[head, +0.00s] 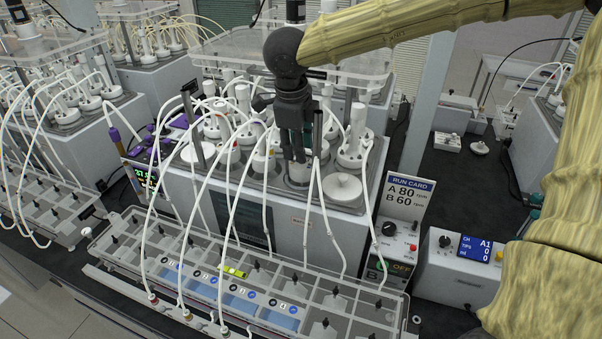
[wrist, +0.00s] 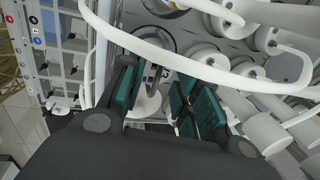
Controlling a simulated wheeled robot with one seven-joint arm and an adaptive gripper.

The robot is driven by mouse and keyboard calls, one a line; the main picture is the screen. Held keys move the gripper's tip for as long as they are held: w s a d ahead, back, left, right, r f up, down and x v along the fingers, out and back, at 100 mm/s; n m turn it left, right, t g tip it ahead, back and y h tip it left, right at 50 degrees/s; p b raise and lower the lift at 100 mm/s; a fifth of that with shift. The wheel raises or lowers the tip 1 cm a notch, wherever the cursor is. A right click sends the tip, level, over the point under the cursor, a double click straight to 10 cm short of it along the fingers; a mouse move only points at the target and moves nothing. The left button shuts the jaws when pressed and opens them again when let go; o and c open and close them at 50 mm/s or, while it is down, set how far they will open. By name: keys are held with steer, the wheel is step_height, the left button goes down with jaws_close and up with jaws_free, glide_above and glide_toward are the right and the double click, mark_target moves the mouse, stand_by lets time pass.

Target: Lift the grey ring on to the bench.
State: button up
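My gripper (head: 297,157) points down over the middle of the reactor box, above a round opening in its top. A grey ring-shaped rim (head: 299,184) shows around that opening, partly hidden by the fingers; I cannot tell whether it is a loose ring. In the wrist view the teal finger pads stand apart, with my gripper (wrist: 156,85) open. A pale round part lies beyond and between the fingers, and I see no clear contact. The dark bench top (head: 470,182) is clear in places to the right of the reactor box.
White-capped vessels (head: 353,140) with looping white tubes crowd around my gripper; one tube crosses close in the wrist view (wrist: 190,62). A white disc (head: 342,188) lies on the box top. A run card (head: 408,195) and control box (head: 459,268) stand right. A clear tray (head: 335,300) lies in front.

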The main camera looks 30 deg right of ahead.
steer(key=shift+d+f, duration=0.1)
steer(key=shift+f, duration=0.5)
jaws_close()
steer(key=shift+r, duration=0.1)
